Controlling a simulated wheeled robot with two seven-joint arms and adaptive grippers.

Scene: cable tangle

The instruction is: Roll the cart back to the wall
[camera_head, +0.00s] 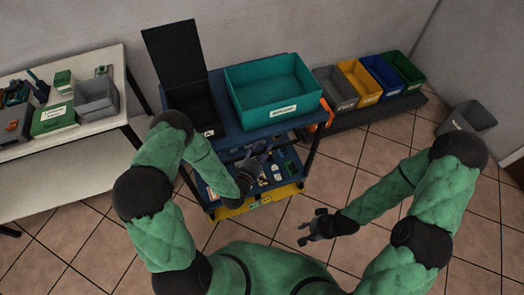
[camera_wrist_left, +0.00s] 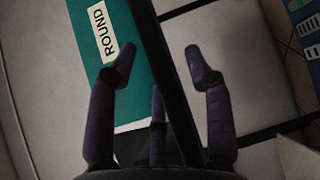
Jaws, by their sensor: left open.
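The cart (camera_head: 229,138) has a blue top, dark posts, a lower shelf of small parts and a yellow bottom edge. It stands in front of the grey back wall (camera_head: 262,28); the gap behind it is hidden. My left gripper (camera_head: 262,158) is in front of the cart, below its top edge. In the left wrist view, my left gripper (camera_wrist_left: 158,68) is open, with a dark bar (camera_wrist_left: 158,55) passing between its fingers; contact cannot be told. My right gripper (camera_head: 306,226) appears open and empty, low over the floor, right of the cart.
A teal bin (camera_head: 262,108) and a black lidded box (camera_head: 186,100) sit on the cart. A white table (camera_head: 100,128) stands left. Several coloured bins (camera_head: 383,78) are on a low dark platform at right. A grey bin (camera_head: 468,118) lies beyond. Tiled floor (camera_head: 325,185) is clear at front right.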

